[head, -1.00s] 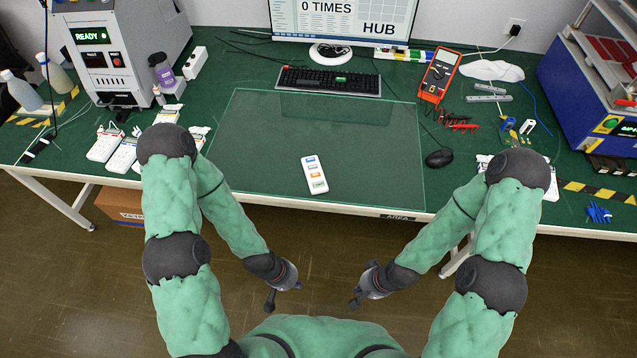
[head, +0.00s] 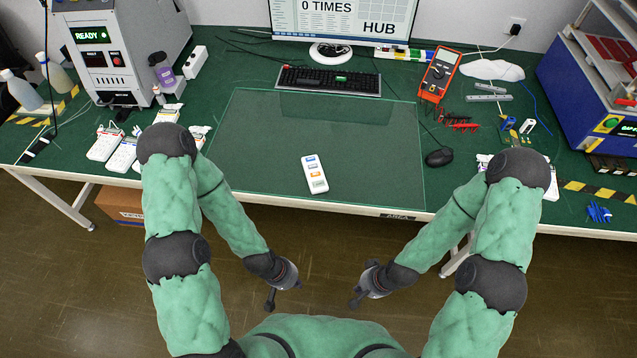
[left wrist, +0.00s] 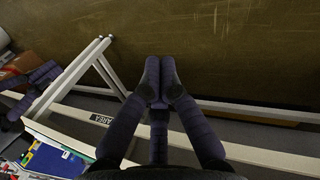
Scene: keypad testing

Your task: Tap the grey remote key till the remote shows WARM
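The white remote (head: 315,174) lies on the glass-like mat on the green table, slightly tilted in the picture. It has a column of coloured keys, blue at the top and orange lower down. The grey key (head: 318,185) is at its near end. No readable WARM shows on the remote. My left gripper (head: 270,304) hangs in front of the table, below and left of the remote, empty. In the left wrist view its fingertips (left wrist: 160,76) meet, so it is shut. My right gripper (head: 354,303) mirrors it on the right, empty, its fingers looking together.
The monitor (head: 345,18) reads "0 TIMES" and "HUB". A keyboard (head: 328,81), orange multimeter (head: 439,75) and black mouse (head: 439,158) lie around the mat (head: 250,150). White devices (head: 122,155) lie at the left. The mat around the remote is clear.

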